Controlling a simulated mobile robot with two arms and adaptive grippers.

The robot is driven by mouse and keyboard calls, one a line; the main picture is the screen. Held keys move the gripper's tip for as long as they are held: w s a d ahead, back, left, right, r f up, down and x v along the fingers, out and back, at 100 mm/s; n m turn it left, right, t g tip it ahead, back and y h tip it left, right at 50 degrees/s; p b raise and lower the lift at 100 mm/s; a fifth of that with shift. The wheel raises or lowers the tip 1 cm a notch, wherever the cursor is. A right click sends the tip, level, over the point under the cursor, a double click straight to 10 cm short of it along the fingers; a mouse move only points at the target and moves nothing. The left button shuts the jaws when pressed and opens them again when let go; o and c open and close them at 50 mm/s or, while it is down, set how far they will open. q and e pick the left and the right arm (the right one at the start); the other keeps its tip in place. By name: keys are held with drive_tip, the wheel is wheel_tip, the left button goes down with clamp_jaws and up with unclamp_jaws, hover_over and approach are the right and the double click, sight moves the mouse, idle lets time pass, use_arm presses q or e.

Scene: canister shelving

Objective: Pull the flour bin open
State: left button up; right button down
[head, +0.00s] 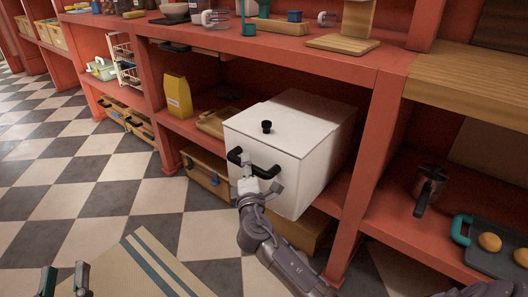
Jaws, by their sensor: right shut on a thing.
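The white flour bin (289,142) stands on the lower red shelf, its front face standing out past the shelf edge. A black knob (266,126) sits on its top, and a black bar handle (262,174) is on its front face. My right gripper (249,184) is shut on the handle at the bin's front; its fingers hide part of the bar. My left gripper (66,280) is low at the bottom left, open and empty, well away from the bin.
A yellow bag (178,96) and a wooden tray (214,122) are on the shelf left of the bin. A wooden box (205,177) is below. A metal pot (429,186) and a baking tray (490,262) are at right. The checkered floor (118,195) at left is clear, with a striped mat (135,270).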

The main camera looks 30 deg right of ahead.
use_arm(q)
drive_tip(key=shift+s+d+r+t+h, duration=0.1)
drive_tip(key=shift+s+r+t+h, duration=0.15)
drive_tip(key=shift+r, duration=0.35)
use_arm(e)
drive_tip(key=shift+s+a+f, duration=0.1)
drive_tip(key=shift+s+a, duration=0.25)
drive_tip(key=shift+a, duration=0.5)
drive_tip(key=shift+s+a+r, duration=0.1)
drive_tip(key=shift+s+a, duration=0.2)
drive_tip(key=shift+a, duration=0.5)
drive_tip(key=shift+s+a+f, duration=0.1)
drive_tip(key=shift+s+a, duration=0.25)
drive_tip(key=shift+a, duration=0.5)
drive_tip(key=c, duration=0.9)
unclamp_jaws()
drive_tip(key=shift+c, duration=0.2)
drive_tip(key=v, duration=1.2)
